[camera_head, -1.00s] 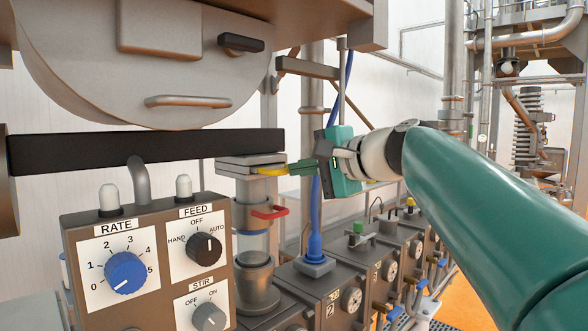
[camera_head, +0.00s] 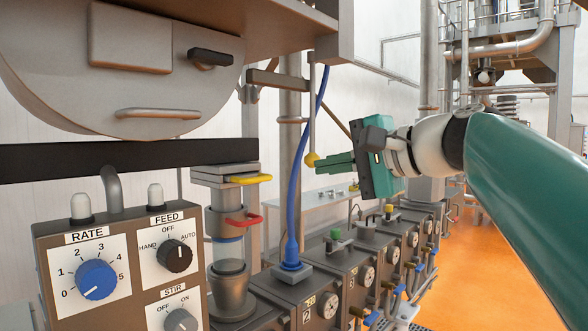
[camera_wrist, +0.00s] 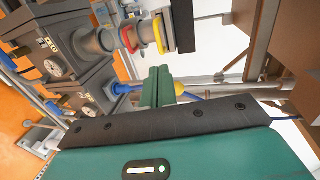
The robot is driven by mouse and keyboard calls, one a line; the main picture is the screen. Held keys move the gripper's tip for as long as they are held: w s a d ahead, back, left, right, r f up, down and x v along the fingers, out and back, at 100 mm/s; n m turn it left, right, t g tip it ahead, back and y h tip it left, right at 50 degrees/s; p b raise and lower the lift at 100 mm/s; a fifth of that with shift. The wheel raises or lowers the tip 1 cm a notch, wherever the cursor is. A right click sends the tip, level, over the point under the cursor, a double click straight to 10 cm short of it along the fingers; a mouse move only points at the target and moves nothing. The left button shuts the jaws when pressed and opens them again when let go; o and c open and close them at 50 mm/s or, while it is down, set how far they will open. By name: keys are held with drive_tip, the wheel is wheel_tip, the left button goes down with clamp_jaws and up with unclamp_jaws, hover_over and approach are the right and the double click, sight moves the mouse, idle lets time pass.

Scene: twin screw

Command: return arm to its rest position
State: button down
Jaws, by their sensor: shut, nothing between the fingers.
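My gripper (camera_head: 328,162) is in mid-air at the end of my green arm in the head view, right of the blue hose. Its green fingers are together with nothing between them, pointing left. The fingers also show as a closed green pair in the wrist view (camera_wrist: 159,84). The yellow handle (camera_head: 249,179) on the slide plate under the black bar is apart from my fingers, to their left.
The control box (camera_head: 110,265) with RATE, FEED and STIR knobs stands at the front left. The blue hose (camera_head: 294,200) runs up just left of my fingers. A row of grey barrel blocks (camera_head: 335,290) lies below. Orange floor (camera_head: 485,265) is open at the right.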

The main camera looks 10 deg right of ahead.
drive_tip(key=shift+s+d, duration=0.15)
drive_tip(key=s+f+n+g+h, duration=0.2)
drive_tip(key=s+f, duration=0.3)
drive_tip(key=f, duration=0.8)
drive_tip(key=s+a+f+n+g+h, duration=0.1)
drive_tip(key=s+f+n+h, duration=0.3)
drive_tip(key=f, duration=1)
drive_tip(key=s+f+n+g+h, duration=0.3)
drive_tip(key=s+f, duration=0.4)
drive_tip(key=f, duration=0.6)
drive_tip(key=shift+s+a+f+n+g, duration=0.25)
drive_tip(key=shift+a+f+n+g, duration=0.15)
drive_tip(key=shift+n, duration=0.4)
drive_tip(key=shift+d, duration=0.2)
